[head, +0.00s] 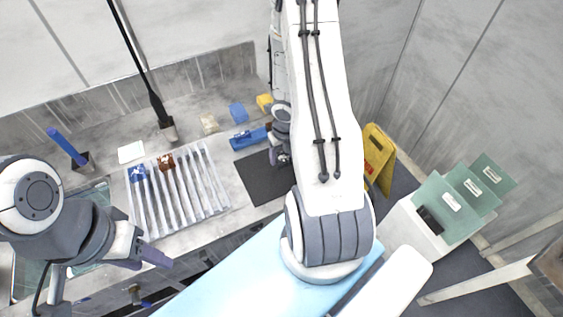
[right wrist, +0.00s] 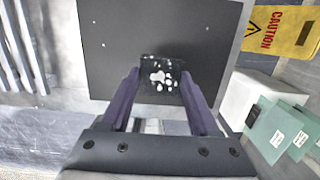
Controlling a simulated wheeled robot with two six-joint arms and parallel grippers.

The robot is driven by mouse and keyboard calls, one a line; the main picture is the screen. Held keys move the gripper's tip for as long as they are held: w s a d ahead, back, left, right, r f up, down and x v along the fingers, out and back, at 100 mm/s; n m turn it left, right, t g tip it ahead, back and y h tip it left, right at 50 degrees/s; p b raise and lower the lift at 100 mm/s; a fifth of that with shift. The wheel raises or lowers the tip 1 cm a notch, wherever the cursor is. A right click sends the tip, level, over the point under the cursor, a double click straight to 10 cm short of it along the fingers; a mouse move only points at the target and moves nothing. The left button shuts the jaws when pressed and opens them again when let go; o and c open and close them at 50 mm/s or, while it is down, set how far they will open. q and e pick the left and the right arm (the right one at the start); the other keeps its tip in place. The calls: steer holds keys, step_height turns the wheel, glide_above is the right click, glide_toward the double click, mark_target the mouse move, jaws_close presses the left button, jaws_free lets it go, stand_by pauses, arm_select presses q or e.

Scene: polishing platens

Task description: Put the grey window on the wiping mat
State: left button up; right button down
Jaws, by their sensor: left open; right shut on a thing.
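The grey window (right wrist: 160,87) is a small dark, see-through square with white blotches, seen in the right wrist view. My right gripper (right wrist: 160,76) is shut on its two side edges with purple fingers. The wiping mat (right wrist: 215,30) is a dark grey rectangle behind the window; I cannot tell whether they touch. In the head view the mat (head: 258,182) lies on the bench, and my right arm covers its right side and hides the window. My left gripper (head: 155,255) is open at the lower left, before the bench's front edge.
A white ribbed rack (head: 205,190) with blue and brown pieces stands left of the mat. Behind the mat are a blue block (head: 248,138), a blue item (head: 238,112) and a beige block (head: 209,123). A yellow caution sign (head: 378,155) stands at the right.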

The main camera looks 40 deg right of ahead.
mark_target(279, 163)
steer(key=shift+w+a+f, duration=0.15)
steer(key=shift+w+f, duration=0.25)
steer(key=shift+w, duration=0.1)
step_height(279, 163, down, 4)
steer(key=b, duration=0.4)
steer(key=shift+f, duration=0.1)
steer(key=shift+c, duration=0.6)
jaws_free()
steer(key=r+p, duration=0.3)
steer(key=r, duration=0.1)
steer(key=s+r+p, duration=0.1)
steer(key=r+p, duration=0.6)
steer(key=r, duration=0.1)
steer(key=shift+s+a+r, duration=0.15)
steer(key=shift+s+a, duration=0.05)
